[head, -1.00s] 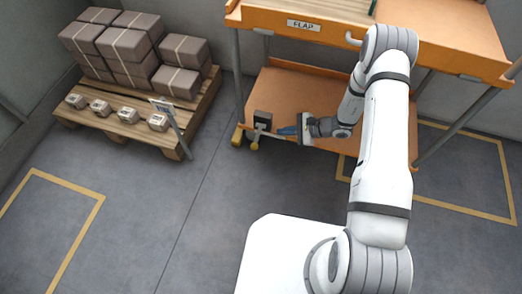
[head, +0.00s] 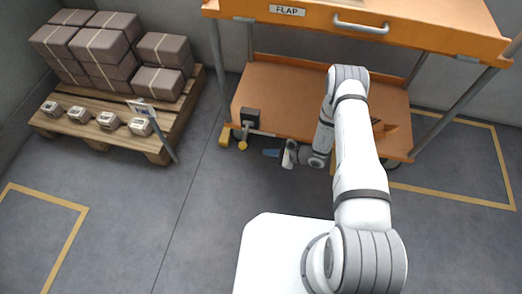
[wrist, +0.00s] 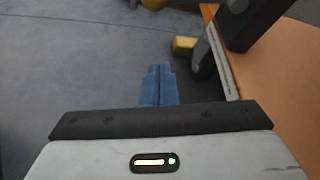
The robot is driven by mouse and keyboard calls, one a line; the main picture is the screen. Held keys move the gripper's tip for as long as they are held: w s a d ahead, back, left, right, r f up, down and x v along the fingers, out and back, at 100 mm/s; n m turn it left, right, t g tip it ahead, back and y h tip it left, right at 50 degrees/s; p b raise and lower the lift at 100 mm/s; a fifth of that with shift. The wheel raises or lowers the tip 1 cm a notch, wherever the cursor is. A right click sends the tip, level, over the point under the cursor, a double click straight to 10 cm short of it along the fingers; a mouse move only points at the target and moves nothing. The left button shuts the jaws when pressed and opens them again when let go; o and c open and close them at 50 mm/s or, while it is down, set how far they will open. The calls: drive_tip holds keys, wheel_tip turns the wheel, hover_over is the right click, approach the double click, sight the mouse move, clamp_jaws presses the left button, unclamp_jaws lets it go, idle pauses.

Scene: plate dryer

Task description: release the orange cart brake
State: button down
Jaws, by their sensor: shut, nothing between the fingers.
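The orange cart (head: 290,95) stands ahead of me, with an upper top and a lower deck. At its lower left front corner is a black box (head: 250,115) with a short arm hanging down to a yellow knob (head: 243,146). My gripper (head: 270,153) has blue fingers, shut and empty. It is over the floor just in front of the lower deck, right of the knob and apart from it. The fingers (wrist: 160,85) point toward the knob's side.
A grey bar (wrist: 222,60) runs along the deck edge. A pallet (head: 150,142) with boxes and a small sign stands left. Floor between pallet and cart is clear.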

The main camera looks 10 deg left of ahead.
sight(245, 135)
drive_tip(key=b+x, duration=0.3)
drive_tip(key=x, duration=0.6)
drive_tip(key=shift+s+a+r, duration=0.1)
drive_tip(key=shift+s+r, duration=0.2)
drive_tip(key=shift+r, duration=0.65)
drive_tip(key=shift+s+r, duration=0.25)
drive_tip(key=shift+r, duration=0.7)
